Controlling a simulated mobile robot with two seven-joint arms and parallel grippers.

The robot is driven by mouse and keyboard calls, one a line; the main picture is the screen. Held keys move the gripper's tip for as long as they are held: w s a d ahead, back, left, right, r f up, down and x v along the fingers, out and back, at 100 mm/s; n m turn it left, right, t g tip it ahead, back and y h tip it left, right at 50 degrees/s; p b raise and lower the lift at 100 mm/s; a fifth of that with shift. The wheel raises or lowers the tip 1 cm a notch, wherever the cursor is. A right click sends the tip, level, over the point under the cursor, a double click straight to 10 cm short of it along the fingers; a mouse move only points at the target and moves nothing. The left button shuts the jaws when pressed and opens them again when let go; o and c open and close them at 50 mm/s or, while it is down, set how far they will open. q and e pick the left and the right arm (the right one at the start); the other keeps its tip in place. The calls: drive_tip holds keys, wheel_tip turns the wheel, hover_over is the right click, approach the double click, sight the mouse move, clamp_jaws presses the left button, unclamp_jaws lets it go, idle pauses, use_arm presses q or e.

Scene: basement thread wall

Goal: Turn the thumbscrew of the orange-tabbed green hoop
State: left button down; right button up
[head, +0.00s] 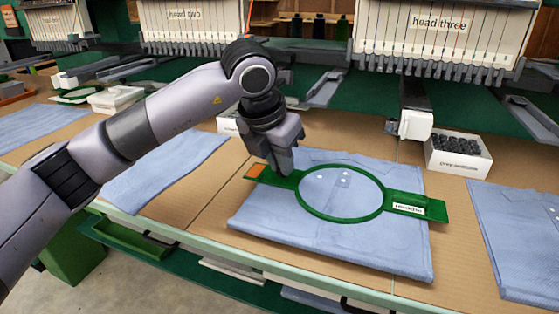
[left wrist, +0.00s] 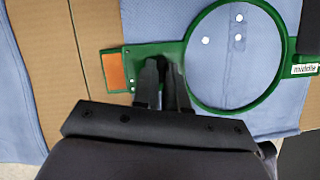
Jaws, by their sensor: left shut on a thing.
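The green hoop (head: 341,218) lies on a folded blue shirt (head: 330,250), with an orange tab (head: 256,171) on its left arm and a white label on its right arm. In the left wrist view the hoop (left wrist: 187,72) and orange tab (left wrist: 115,72) show beside my fingers. My left gripper (head: 283,170) points down at the hoop's left side, between the orange tab and the ring. In the left wrist view its fingers (left wrist: 162,80) are close together around a small dark piece, likely the thumbscrew, mostly hidden by them. My right gripper is not in view.
More blue shirts lie left (head: 165,170) and right (head: 520,235) on the brown table. A white box of dark spools (head: 458,155) stands behind at right. Embroidery machine heads (head: 435,35) overhang the back. The table's front edge is near.

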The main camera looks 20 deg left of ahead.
use_arm(q)
drive_tip(key=n+y, duration=0.1)
drive_tip(key=n, duration=0.1)
drive_tip(key=shift+d+n, duration=0.2)
drive_tip(key=shift+n, duration=0.2)
drive_tip(key=n+y+b, duration=0.1)
drive_tip(key=n, duration=0.1)
drive_tip(key=shift+d+n, duration=0.1)
drive_tip(key=shift+n, duration=0.3)
drive_tip(key=n+y, duration=0.1)
drive_tip(key=n, duration=0.1)
drive_tip(key=shift+d+n, duration=0.1)
drive_tip(key=shift+n, duration=0.2)
drive_tip(key=shift+w+n+g+y, duration=0.1)
drive_tip(key=shift+n+g+y, duration=0.4)
drive_tip(key=shift+n, duration=1)
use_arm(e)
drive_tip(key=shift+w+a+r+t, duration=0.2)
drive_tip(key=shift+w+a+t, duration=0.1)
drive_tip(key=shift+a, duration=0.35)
use_arm(q)
drive_tip(key=c, duration=1.2)
unclamp_jaws()
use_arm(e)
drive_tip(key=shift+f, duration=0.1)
use_arm(q)
drive_tip(key=shift+o, duration=0.2)
